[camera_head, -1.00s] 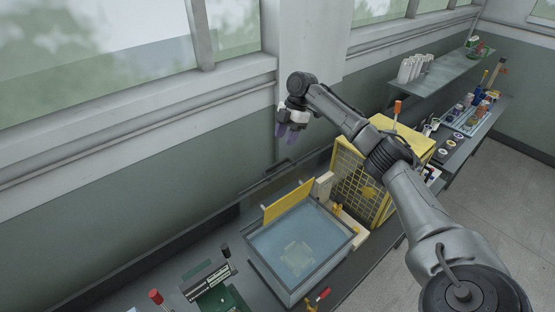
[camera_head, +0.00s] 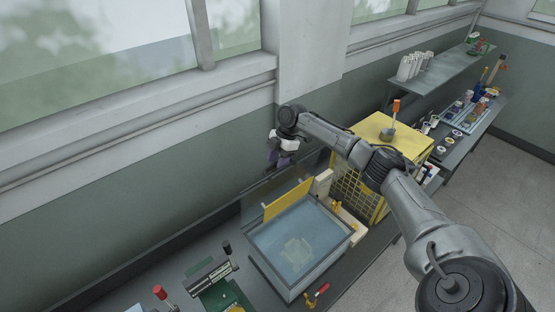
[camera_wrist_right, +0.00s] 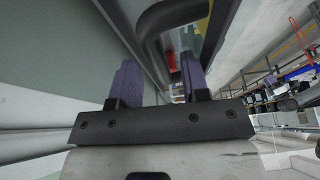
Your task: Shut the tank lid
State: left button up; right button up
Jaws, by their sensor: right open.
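The tank (camera_head: 328,270) is a grey open-topped box of blue water with a pale grid shape under the surface. A dark-edged, see-through panel stands raised along the tank's wall side and looks like the lid (camera_head: 252,199); its outline is faint. My right gripper (camera_head: 274,161) is open, fingers pointing down, above the back of the tank near the raised panel's top edge. In the right wrist view, the open purple fingers (camera_wrist_right: 160,76) have a dark curved bar (camera_wrist_right: 152,28) ahead of them. I cannot tell whether they touch it. My left gripper is out of view.
A yellow plate (camera_head: 288,200) stands at the tank's back edge. A yellow mesh cage (camera_head: 398,140) stands right of the tank, under my right arm. A red-handled tool (camera_head: 318,294) lies in front. A green device (camera_head: 213,297) sits at left. The wall is close behind.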

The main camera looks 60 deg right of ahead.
jog(key=shift+c, duration=0.2)
grip_shut()
dwell(0.3)
